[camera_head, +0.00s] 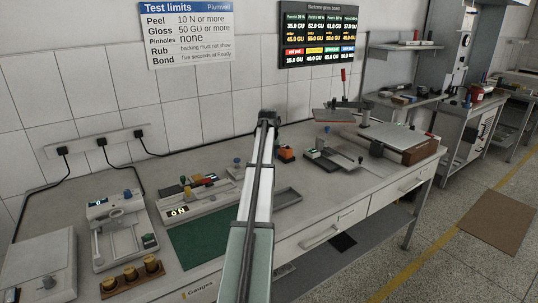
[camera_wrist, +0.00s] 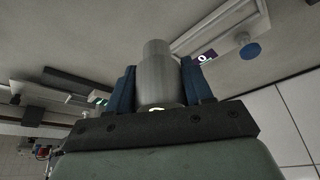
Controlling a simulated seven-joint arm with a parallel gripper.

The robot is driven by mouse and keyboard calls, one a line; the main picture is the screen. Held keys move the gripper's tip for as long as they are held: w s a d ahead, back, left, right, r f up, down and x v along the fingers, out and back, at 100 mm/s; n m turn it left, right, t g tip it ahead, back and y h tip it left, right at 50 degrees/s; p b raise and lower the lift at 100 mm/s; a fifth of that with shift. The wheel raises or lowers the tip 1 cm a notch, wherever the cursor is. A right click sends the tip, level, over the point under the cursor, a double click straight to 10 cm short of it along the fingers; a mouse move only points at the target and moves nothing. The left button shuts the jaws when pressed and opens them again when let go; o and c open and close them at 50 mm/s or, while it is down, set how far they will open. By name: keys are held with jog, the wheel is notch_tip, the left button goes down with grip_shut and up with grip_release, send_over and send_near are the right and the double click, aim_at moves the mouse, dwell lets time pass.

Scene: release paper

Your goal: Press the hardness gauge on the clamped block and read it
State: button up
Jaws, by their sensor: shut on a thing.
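In the wrist view my gripper (camera_wrist: 158,85) is shut on a plain grey stepped cylinder (camera_wrist: 154,58), with one blue finger on each side of it. It may be the hardness gauge, but no dial or reading shows on it. In the head view my arm stands in front of the bench middle and my gripper cannot be made out. A white instrument (camera_head: 122,232) with a lit display and a blue knob stands at the bench's left. A similar display (camera_wrist: 205,56) and blue knob (camera_wrist: 250,50) show in the wrist view. I cannot clearly identify the clamped block.
A rack of brass weights (camera_head: 132,276) sits at the front left, beside a green mat (camera_head: 200,246). A long instrument (camera_head: 178,211) reading 0 N lies behind the mat. A shallow grey tray (camera_head: 285,198) lies right of my arm. More instruments crowd the bench's right end.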

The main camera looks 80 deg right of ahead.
jog(key=shift+c, duration=1)
jog(key=w+a+n+t+y, duration=0.1)
jog(key=w+a+n, duration=0.2)
jog(key=w, duration=0.7)
jog(key=w+a+n+t+y, duration=0.1)
jog(key=w+a+n, duration=0.2)
jog(key=w, duration=0.7)
jog(key=w+a+n+t+y, duration=0.1)
jog(key=w+a+n, duration=0.2)
jog(key=w+n, duration=0.3)
jog(key=shift+w+a, duration=0.25)
jog(key=shift+w, duration=2)
jog(key=shift+f, duration=0.15)
jog(key=shift+f, duration=2.45)
jog(key=shift+a+f, duration=0.1)
jog(key=shift+f, duration=0.5)
jog(key=shift+r, duration=0.1)
